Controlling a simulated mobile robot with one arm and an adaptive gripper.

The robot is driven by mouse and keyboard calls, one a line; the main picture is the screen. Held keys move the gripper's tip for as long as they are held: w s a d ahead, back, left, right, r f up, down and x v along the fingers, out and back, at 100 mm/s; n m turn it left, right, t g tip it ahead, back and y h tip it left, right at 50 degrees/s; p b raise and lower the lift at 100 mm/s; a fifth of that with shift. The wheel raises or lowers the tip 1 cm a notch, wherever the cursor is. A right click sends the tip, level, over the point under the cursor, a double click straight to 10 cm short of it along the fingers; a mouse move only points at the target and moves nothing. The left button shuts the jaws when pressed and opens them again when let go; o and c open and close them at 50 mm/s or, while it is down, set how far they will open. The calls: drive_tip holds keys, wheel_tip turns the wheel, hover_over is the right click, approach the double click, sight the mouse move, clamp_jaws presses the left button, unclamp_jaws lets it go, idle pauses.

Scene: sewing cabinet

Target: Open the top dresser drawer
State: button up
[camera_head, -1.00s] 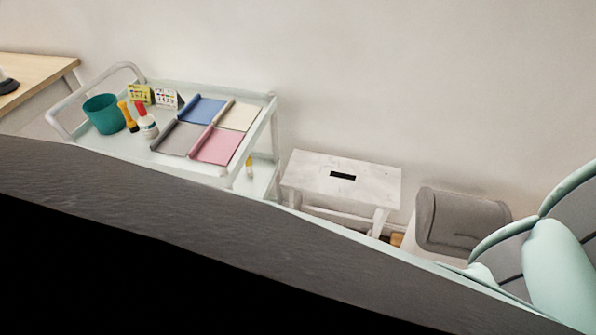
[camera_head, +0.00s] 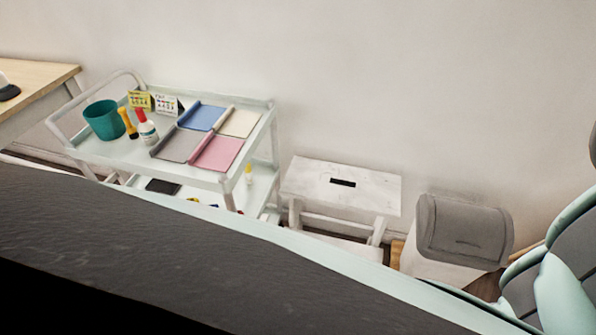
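No dresser and no dresser drawer can be made out in the head view. My gripper is not in view. A large dark grey shape with a pale mint edge, which looks like part of my own arm, crosses the lower part of the picture and hides what lies behind it. More mint and grey parts, apparently mine too, show at the right edge.
A white trolley (camera_head: 88,151) carries a teal pot (camera_head: 104,120), bottles and folded fabrics. Right of it stand a white stool (camera_head: 343,183) and a white box with a grey cushion-like top (camera_head: 464,231). A wooden table (camera_head: 38,84) is at far left. A wall closes the back.

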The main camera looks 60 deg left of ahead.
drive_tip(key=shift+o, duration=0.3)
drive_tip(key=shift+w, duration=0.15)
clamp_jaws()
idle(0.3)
